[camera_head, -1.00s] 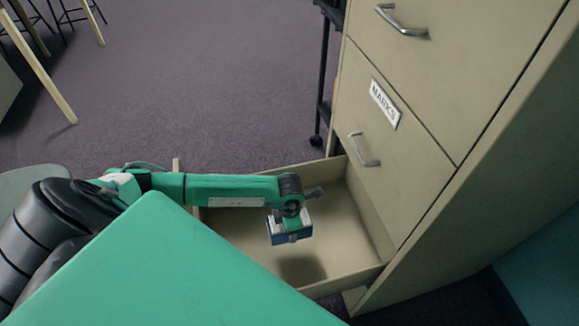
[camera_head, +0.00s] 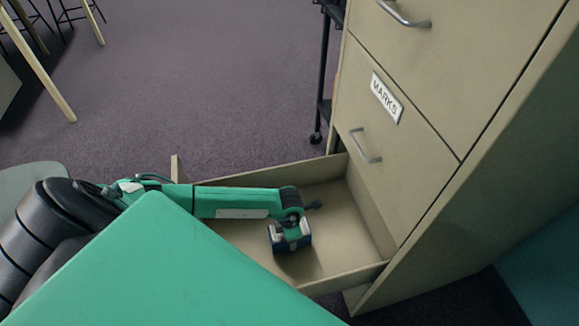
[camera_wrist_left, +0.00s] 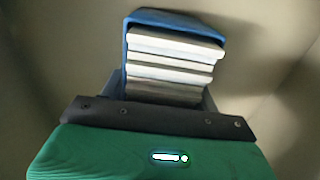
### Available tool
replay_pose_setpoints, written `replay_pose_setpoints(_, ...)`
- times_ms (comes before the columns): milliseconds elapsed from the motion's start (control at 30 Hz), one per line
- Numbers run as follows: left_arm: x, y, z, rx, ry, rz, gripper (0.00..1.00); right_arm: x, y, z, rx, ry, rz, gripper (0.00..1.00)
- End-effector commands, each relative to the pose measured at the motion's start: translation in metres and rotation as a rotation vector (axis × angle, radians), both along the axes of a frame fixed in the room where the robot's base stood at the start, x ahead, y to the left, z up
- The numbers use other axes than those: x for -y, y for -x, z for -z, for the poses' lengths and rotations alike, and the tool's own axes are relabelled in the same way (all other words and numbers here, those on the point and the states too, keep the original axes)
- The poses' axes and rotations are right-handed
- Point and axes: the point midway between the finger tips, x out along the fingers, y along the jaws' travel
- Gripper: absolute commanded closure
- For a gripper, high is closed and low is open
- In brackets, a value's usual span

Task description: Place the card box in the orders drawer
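The card box (camera_wrist_left: 174,55), a blue box packed with white cards, is between the fingers of my left gripper (camera_head: 290,238). In the head view only a dark blue part of the card box (camera_head: 305,241) shows under the gripper. The gripper is shut on it, low inside the open bottom drawer (camera_head: 343,217). I cannot tell whether the box touches the drawer floor. My right gripper is not in view.
Bare drawer floor lies to the right of the box. Open carpet lies beyond.

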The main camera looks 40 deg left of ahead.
Motion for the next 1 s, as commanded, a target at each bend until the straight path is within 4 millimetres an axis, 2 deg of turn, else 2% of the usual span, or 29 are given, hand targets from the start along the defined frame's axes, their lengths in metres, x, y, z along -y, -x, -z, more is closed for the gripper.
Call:
replay_pose_setpoints(33,0.000,0.000,0.000,0.000,0.000,0.000,0.30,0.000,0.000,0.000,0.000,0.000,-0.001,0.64)
replay_pose_setpoints(100,0.000,0.000,0.000,0.000,0.000,0.000,0.17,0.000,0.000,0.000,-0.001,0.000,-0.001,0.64)
replay_pose_setpoints(533,0.000,-0.001,-0.007,0.001,0.000,0.000,0.17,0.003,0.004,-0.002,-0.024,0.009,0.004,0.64)
replay_pose_setpoints(667,0.000,-0.001,-0.032,0.004,0.000,0.002,0.17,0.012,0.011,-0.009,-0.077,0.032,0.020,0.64)
replay_pose_setpoints(800,0.000,-0.001,-0.064,0.003,0.000,0.002,0.17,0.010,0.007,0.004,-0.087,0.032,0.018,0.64)
replay_pose_setpoints(1000,0.000,0.000,-0.102,0.001,0.000,0.002,0.17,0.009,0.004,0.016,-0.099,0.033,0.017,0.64)
